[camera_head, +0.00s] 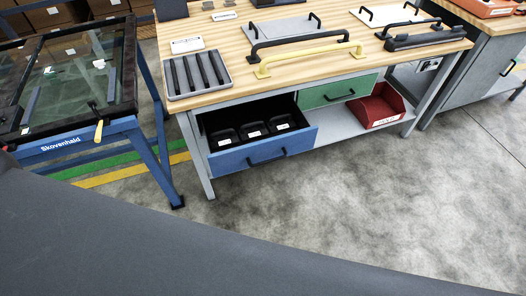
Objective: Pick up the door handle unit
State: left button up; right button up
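Several long handles lie on the wooden workbench top (225,65). There is a black handle (300,41), a yellow handle (308,57) in front of it, a thinner black handle (409,25) at the right and a thick dark bar-shaped unit (425,40) near the right edge. Several dark units with white labels (252,133) sit in the open blue drawer (262,152) under the top. I cannot tell which of these is the door handle unit. Neither of my grippers is in view.
A grey tray with dark bars (170,85) stands at the bench's left corner. A red bin (382,106) is on the lower shelf beside a shut green drawer (338,91). A blue stand with a glazed frame (68,75) is at left. The floor (330,200) before the bench is clear.

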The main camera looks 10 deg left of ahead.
aim_at(275, 127)
jog(key=i+j+u, duration=0.15)
jog(key=j, duration=0.2)
jog(key=i+j+u, duration=0.15)
jog(key=j, duration=0.25)
jog(key=i+j+u, duration=0.2)
jog(key=j, duration=0.15)
jog(key=i+j+u, duration=0.15)
jog(key=j, duration=0.15)
jog(key=z, duration=0.95)
